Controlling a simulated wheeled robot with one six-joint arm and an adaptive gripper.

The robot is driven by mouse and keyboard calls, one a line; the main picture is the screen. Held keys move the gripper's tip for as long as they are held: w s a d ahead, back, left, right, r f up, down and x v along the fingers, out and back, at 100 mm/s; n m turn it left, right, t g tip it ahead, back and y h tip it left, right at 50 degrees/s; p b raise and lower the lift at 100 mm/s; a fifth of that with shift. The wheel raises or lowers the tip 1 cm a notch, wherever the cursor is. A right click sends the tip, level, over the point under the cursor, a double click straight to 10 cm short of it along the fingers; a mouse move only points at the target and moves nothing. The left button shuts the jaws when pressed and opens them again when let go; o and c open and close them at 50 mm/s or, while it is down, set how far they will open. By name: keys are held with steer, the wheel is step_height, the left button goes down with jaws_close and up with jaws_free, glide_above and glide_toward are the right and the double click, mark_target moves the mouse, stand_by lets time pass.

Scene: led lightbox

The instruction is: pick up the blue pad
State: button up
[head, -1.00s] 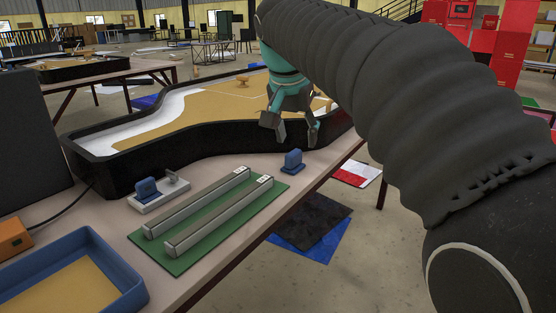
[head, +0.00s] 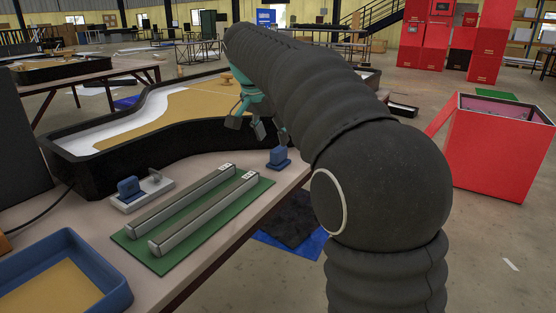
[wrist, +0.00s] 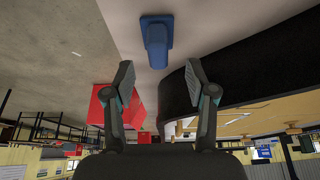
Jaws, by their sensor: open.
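A blue pad (head: 278,158), a small upright block on a wider base, stands alone near the right edge of the table in the head view. Another small blue block (head: 129,187) sits on a white holder (head: 142,196) further left. My gripper (head: 247,128) is in the air up and left of the lone pad, partly covered by my arm. In the wrist view my gripper (wrist: 159,84) is open and empty. The blue pad (wrist: 156,40) shows there beyond the fingertips, roughly in line with the gap and apart from both fingers.
A black-walled tray (head: 150,158) with a tan floor stands behind the pad. A green board (head: 200,229) with two metal bars and a blue bin (head: 108,275) lie toward the front. A red bin (head: 495,150) stands on the floor at right.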

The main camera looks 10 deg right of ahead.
mark_target(279, 147)
steer(key=shift+d+x, duration=0.2)
steer(key=shift+x, duration=1.25)
steer(key=shift+d+x, duration=0.15)
steer(key=shift+x, duration=1.3)
steer(key=shift+w+r, duration=0.1)
steer(key=shift+r, duration=0.05)
jaws_close()
